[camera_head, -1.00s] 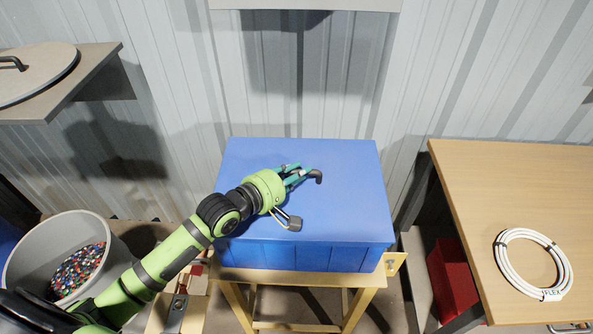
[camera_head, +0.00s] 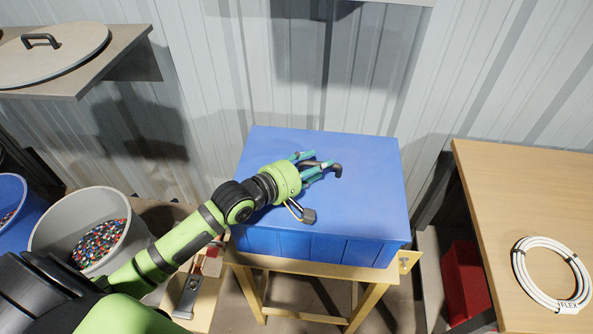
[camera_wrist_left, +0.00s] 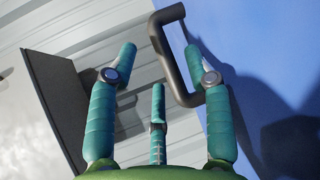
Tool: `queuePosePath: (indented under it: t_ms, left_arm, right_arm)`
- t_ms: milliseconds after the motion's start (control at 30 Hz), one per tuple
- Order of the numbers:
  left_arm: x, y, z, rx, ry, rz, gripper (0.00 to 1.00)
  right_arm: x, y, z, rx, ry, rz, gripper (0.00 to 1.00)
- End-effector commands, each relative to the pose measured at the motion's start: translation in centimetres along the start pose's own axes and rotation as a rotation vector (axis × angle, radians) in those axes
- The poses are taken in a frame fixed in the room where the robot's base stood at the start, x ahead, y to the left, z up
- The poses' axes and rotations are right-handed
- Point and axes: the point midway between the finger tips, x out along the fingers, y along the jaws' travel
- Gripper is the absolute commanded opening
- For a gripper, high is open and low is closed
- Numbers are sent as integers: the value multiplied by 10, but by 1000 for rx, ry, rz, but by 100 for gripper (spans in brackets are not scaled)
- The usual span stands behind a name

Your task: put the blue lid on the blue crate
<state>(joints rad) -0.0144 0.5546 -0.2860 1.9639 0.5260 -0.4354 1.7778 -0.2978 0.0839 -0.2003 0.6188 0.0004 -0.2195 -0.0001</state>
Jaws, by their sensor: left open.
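The blue lid (camera_head: 365,195) lies flat on top of the blue crate (camera_head: 312,246) in the head view and covers its opening. The lid's dark bar handle (camera_head: 337,171) stands up from its top, partly hidden by my fingers. My left gripper (camera_head: 314,160) is open at the handle, its green fingers spread. In the left wrist view the handle (camera_wrist_left: 171,62) rises between the fingers of the gripper (camera_wrist_left: 159,53), by the right finger; whether they touch I cannot tell. The blue lid surface (camera_wrist_left: 245,50) fills the right side there. My right gripper is out of view.
The crate stands on a wooden stand (camera_head: 300,272) by the corrugated wall. A grey bin (camera_head: 45,230) of coloured bits is at left, below a shelf (camera_head: 105,70) holding a round grey lid (camera_head: 60,55). At right, a table (camera_head: 500,205) carries a white cable coil (camera_head: 525,265).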

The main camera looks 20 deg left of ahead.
Motion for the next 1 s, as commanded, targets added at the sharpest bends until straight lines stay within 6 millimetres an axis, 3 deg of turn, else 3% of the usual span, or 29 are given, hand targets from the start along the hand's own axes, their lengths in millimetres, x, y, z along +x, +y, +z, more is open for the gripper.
queuePosePath:
  t_ms: [300, 500, 700, 1000]
  left_arm:
    - [-63, -1, 1, 3, -1, -3, 50]
    - [-94, 0, 0, 3, 0, 0, 50]
    - [-108, 2, 0, 3, -1, 4, 50]
    - [-110, 2, 0, 3, -1, 5, 50]
  right_arm:
    - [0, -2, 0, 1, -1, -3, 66]
    - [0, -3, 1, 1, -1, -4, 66]
    - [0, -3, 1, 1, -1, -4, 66]
    - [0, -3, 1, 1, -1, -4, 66]
